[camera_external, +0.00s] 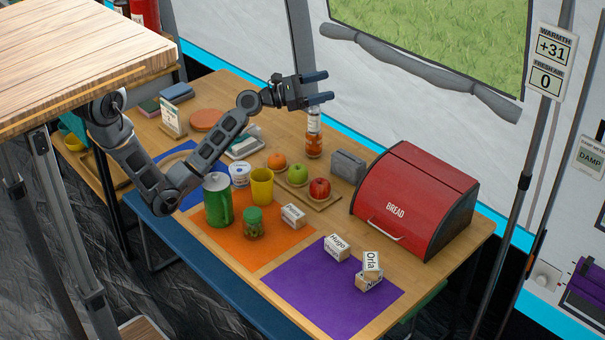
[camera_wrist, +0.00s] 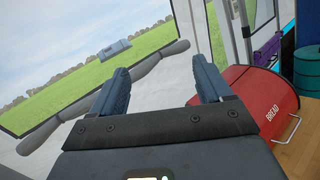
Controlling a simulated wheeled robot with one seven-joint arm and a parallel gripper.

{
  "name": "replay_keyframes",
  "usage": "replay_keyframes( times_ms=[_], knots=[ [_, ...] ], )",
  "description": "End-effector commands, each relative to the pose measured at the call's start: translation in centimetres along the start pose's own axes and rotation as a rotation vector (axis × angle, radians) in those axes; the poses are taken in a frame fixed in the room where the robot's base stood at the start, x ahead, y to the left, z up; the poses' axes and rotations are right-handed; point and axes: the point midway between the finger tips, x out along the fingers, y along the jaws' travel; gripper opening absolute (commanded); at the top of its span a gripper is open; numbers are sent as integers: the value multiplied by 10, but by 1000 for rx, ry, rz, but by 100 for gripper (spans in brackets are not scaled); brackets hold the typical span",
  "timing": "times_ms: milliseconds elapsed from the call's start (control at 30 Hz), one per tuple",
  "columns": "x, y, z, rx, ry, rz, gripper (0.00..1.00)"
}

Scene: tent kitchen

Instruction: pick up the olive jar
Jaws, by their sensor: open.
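The olive jar (camera_external: 254,223) is a small clear jar with a green lid and dark green contents. It stands upright on the orange mat (camera_external: 266,251) in the external view, just right of a large green can (camera_external: 217,201). My gripper (camera_external: 318,87) is raised above the back of the table, over a bottle with orange contents (camera_external: 313,138), well away from the jar. Its two blue fingers are apart with nothing between them. In the wrist view the open fingers (camera_wrist: 160,88) point toward the tent window, and the jar is not in that view.
A yellow cup (camera_external: 262,187) and a white tub (camera_external: 239,174) stand close behind the jar. A small name block (camera_external: 293,216) is to its right. A red bread box (camera_external: 415,205) fills the table's right end. The purple mat (camera_external: 325,292) has bare room at its front.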

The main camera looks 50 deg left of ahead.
Motion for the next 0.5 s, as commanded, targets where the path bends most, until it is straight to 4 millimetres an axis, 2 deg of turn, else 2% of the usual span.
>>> replay_keyframes(
  times_ms=[33,167,267,400,500],
  knots=[
    [4,-24,13,4,-59,8,78],
    [2,-72,46,16,-206,79,78],
    [-9,-107,72,7,-303,163,78],
    [-40,-149,98,-32,-381,317,78],
    [-69,-170,107,-72,-383,439,78]
  ],
)
